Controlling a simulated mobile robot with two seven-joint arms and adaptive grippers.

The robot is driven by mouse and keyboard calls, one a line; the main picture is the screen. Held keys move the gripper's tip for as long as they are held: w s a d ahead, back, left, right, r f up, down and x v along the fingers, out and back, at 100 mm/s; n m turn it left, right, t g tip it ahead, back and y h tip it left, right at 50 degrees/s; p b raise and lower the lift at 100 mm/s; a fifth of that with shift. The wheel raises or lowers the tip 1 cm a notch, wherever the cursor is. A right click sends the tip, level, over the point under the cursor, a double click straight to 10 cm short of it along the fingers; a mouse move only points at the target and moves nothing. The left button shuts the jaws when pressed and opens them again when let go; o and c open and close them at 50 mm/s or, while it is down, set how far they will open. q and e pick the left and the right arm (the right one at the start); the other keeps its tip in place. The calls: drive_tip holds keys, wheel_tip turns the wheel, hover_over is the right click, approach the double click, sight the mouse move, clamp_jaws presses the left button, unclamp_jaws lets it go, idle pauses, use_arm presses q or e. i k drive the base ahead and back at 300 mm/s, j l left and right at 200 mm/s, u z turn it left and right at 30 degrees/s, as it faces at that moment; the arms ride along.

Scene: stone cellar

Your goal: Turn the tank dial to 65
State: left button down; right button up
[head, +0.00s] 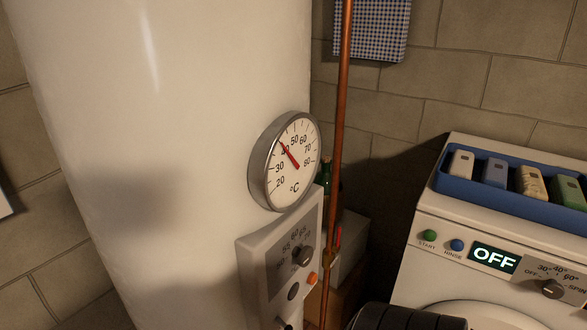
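The white tank (170,140) fills the left of the head view. A grey control box (252,268) is mounted on its lower right front. On the box's dark panel is the tank dial (303,256), a small dark knob with printed numbers around its upper left side, 65 among them. The knob's mark is too small to read. Above the box, a round thermometer (286,160) in °C has its red needle near 40. Neither gripper shows clearly. A dark rounded part at the bottom edge seems to be mine, but no fingers are seen.
A copper pipe (342,110) runs vertically just right of the thermometer and box. An orange button (312,278) sits close below the dial. A white washing machine (440,215), its display reading OFF, stands at right with a blue tray (448,187) on top.

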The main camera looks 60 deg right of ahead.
sight(305, 256)
drive_tip(key=l+z, duration=0.2)
drive_tip(key=z, duration=1.45)
